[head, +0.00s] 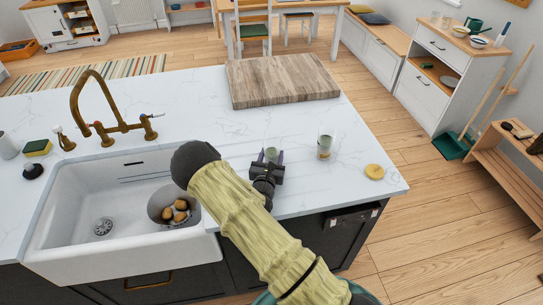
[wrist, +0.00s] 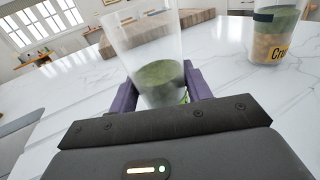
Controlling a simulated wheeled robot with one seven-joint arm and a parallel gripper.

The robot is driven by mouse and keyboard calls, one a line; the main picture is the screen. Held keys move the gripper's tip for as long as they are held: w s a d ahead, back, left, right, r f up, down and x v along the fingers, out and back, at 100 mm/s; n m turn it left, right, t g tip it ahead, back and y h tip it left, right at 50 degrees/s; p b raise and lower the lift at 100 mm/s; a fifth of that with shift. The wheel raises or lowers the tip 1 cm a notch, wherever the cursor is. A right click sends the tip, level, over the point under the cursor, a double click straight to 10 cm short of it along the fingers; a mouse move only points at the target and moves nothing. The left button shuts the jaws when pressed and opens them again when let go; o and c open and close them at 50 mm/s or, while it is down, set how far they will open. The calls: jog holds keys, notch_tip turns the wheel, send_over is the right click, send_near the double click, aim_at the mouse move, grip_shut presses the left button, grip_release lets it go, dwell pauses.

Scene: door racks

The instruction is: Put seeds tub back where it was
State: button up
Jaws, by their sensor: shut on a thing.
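The clear tub with green contents, which I take as the seeds tub (wrist: 158,78), stands between my gripper's purple fingers (wrist: 163,92) in the wrist view. No label shows on it. My gripper is shut on it, low on its side. In the head view the tub (head: 271,153) is small and partly behind my gripper (head: 267,160), over the counter right of the sink. I cannot tell whether its base touches the counter.
A second clear tub (head: 325,146) stands to the right; the wrist view shows its yellow label, cut off, and green over brown contents (wrist: 274,40). A yellow round lid (head: 374,171) lies near the counter's right end. A wooden board (head: 280,80) lies behind. The sink (head: 120,215) is left.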

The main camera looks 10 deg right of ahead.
jog(key=shift+f, duration=0.15)
jog(key=o, duration=1.1)
jog(key=shift+r, duration=0.25)
jog(key=shift+s+a+f, duration=0.1)
jog(key=shift+s+f, duration=0.1)
jog(key=shift+s, duration=0.05)
jog(key=b+v, duration=0.3)
jog(key=v, duration=0.8)
jog(key=shift+s+a+r, duration=0.1)
jog(key=shift+s+a, duration=0.05)
jog(key=shift+s, duration=0.05)
